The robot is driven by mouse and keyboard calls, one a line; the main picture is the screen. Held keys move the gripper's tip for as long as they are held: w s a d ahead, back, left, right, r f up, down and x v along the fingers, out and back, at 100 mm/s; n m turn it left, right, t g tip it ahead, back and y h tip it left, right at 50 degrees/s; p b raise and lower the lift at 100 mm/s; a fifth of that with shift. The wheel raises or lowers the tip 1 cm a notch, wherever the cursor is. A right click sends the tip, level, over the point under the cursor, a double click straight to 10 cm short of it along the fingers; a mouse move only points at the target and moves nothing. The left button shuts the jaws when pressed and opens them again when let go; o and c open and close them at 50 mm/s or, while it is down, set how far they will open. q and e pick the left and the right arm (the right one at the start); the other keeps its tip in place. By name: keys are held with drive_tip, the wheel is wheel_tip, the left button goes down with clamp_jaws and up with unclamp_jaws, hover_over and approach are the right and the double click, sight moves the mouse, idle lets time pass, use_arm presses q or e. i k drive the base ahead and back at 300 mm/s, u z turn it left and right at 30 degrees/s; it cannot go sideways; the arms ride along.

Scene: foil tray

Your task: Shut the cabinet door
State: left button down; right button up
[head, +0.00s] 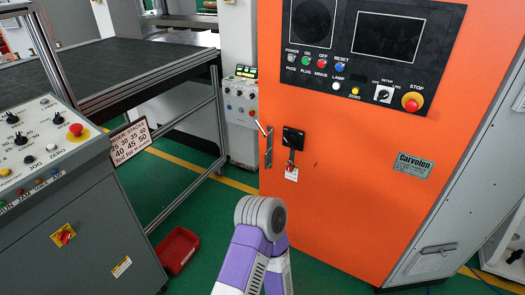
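The cabinet door (340,195) is the large orange panel in the right half of the head view. It has a metal handle (267,148) near its left edge and a black lock fitting with a hanging tag (291,172) beside it. I cannot tell from this view whether the door stands slightly ajar. A purple and white arm link of mine with a grey rounded joint rises from the bottom centre, in front of the door's lower left. Neither of my grippers is in view.
A grey control console (75,225) stands at the left. A red bin (177,250) sits on the green floor beside it. A dark-topped table (120,62) with a metal rail is behind. A small grey control box (240,120) stands left of the door. Some green floor is clear between console and cabinet.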

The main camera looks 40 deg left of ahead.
sight(368, 173)
drive_tip(key=u, duration=0.7)
drive_tip(key=i, duration=1.2)
drive_tip(key=z, duration=0.15)
